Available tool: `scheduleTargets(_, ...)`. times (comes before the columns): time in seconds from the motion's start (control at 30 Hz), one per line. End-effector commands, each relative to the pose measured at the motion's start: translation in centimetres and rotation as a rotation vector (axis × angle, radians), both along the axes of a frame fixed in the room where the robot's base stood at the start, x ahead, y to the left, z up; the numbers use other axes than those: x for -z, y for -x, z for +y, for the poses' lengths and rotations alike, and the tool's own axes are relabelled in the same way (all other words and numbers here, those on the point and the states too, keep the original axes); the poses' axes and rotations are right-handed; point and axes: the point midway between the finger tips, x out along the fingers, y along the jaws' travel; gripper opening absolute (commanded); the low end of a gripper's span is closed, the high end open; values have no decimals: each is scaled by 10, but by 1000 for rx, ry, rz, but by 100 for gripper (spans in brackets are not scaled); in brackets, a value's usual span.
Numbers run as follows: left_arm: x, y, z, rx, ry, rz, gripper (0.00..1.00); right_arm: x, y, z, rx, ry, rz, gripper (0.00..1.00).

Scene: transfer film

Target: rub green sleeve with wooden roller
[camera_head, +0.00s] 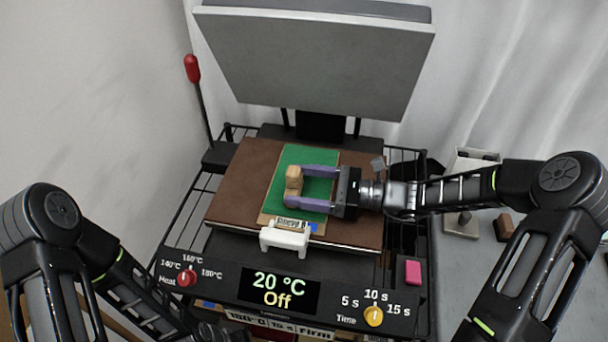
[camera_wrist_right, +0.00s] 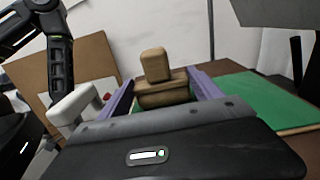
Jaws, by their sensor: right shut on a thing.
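The green sleeve (camera_head: 325,158) lies flat on the brown board of the press; it also shows in the right wrist view (camera_wrist_right: 250,97). The wooden roller (camera_head: 294,174) is a tan block with an upright grip, over the left part of the sleeve. My right gripper (camera_head: 294,187) reaches in from the right, its purple fingers shut on the roller. In the right wrist view the roller (camera_wrist_right: 160,92) sits between the fingers. I cannot tell whether its underside touches the sleeve. My left arm is at the lower left; its fingers are not visible.
The press's grey upper plate (camera_head: 320,60) is raised behind the brown board (camera_head: 237,185). A white handle (camera_head: 285,238) stands at the board's front edge. The front panel (camera_head: 279,290) reads 20 °C, Off. A red-tipped lever (camera_head: 193,70) stands at left; a pink block (camera_head: 413,271) is at right.

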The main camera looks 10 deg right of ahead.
Motion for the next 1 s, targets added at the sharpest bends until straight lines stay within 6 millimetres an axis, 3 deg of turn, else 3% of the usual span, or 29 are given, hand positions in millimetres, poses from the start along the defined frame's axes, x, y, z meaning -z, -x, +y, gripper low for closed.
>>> scheduleTargets(0.2,-5,0,0,0,0,0,49,5,14,5,-1,7,10,24)
scheduleTargets(1.0,-11,0,0,0,0,0,49,1,14,-4,3,6,6,24)
